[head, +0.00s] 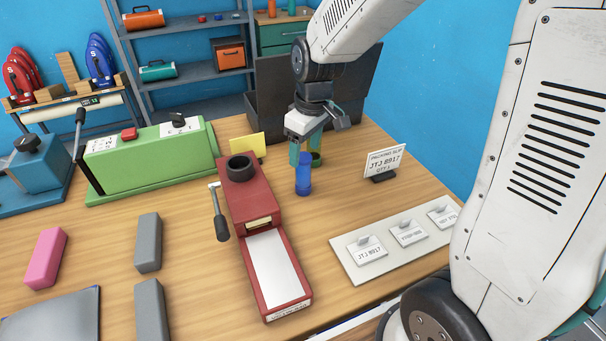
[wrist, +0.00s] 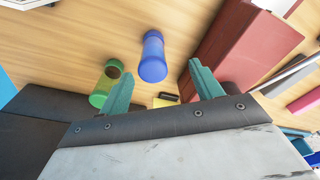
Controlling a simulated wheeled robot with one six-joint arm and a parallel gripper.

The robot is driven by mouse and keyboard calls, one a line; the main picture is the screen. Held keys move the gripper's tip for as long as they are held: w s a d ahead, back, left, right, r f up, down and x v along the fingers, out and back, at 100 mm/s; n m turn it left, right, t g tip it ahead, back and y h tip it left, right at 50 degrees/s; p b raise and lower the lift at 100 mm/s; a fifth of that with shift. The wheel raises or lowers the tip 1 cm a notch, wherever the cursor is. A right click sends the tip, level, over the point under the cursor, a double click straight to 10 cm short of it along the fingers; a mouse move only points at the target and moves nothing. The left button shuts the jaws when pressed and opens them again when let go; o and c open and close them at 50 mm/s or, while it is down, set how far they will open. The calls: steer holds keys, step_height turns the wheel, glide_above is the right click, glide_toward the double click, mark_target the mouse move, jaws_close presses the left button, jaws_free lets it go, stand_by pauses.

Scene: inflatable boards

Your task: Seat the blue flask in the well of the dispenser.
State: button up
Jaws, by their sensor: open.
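The blue flask (head: 303,176) stands upright on the table, just right of the red dispenser (head: 256,205). The dispenser's well (head: 240,168) is a dark round ring on its top, and I see nothing in it. My gripper (head: 302,146) is open and empty, pointing down above and behind the blue flask. In the wrist view the blue flask (wrist: 153,58) lies beyond the gap between the teal fingertips (wrist: 158,80), apart from both. The red dispenser (wrist: 245,48) is to the right there.
A green flask (wrist: 105,84) stands close to the blue one, partly behind a finger. A yellow card (head: 248,147), a packing slip (head: 384,164) and a label plate (head: 395,243) are nearby. The green machine (head: 150,160) is left. Bare table lies in front of the blue flask.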

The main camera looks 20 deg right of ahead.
mark_target(303, 171)
steer(key=shift+w+a+f, duration=0.1)
steer(key=shift+w+f, duration=0.45)
steer(key=shift+f, duration=0.25)
steer(key=f, duration=0.5)
steer(key=w+f, duration=0.1)
steer(key=f, duration=0.1)
steer(key=shift+d+f, duration=0.2)
steer(key=shift+f, duration=0.1)
steer(key=c, duration=1.2)
